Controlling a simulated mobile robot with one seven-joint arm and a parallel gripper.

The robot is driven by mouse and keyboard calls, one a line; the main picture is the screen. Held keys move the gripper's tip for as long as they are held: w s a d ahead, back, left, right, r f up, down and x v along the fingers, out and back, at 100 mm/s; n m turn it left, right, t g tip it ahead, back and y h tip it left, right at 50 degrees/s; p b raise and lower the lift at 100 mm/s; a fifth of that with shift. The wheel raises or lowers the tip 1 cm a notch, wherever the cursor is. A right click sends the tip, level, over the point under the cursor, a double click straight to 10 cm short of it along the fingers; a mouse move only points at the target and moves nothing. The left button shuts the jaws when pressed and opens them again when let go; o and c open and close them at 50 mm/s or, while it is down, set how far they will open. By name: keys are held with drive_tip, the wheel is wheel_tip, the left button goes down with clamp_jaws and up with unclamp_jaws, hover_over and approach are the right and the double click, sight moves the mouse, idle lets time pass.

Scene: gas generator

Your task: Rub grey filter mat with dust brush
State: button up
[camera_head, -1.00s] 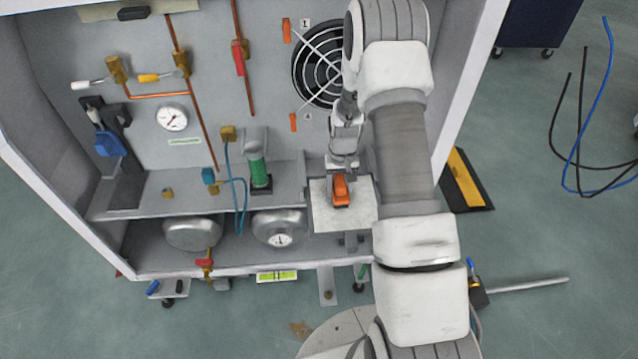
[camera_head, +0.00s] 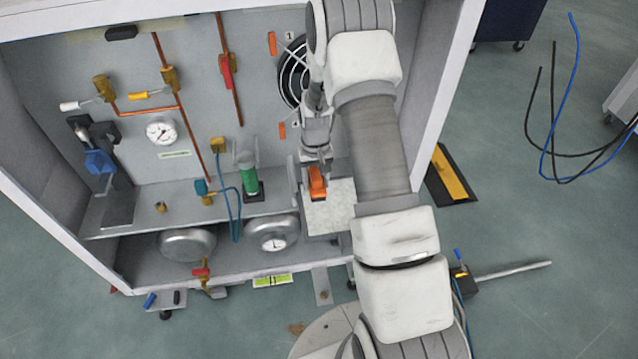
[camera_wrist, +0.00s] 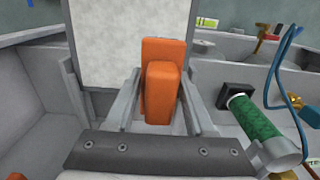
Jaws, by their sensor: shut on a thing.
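The dust brush (camera_head: 317,184) is a small orange block, held by my gripper (camera_head: 315,168). In the wrist view the brush (camera_wrist: 163,92) sits between the two grey fingers of my gripper (camera_wrist: 160,105), which are shut on it. The grey filter mat (camera_head: 332,212) is a pale speckled square lying on the small shelf at the cabinet's right. In the head view the brush is over the mat's upper left edge. In the wrist view it overlaps the near right part of the mat (camera_wrist: 115,45). I cannot tell whether it touches. Its underside is hidden.
The cabinet holds a green-sleeved cylinder (camera_head: 250,180) with a blue hose (camera_head: 228,215) left of the mat. A round fan grille (camera_head: 292,75) is on the back wall, partly behind my arm. Two metal tanks (camera_head: 187,243) sit below. The right side wall is close.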

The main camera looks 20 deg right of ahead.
drive_tip(key=shift+r+p, duration=0.6)
drive_tip(key=shift+r, duration=0.75)
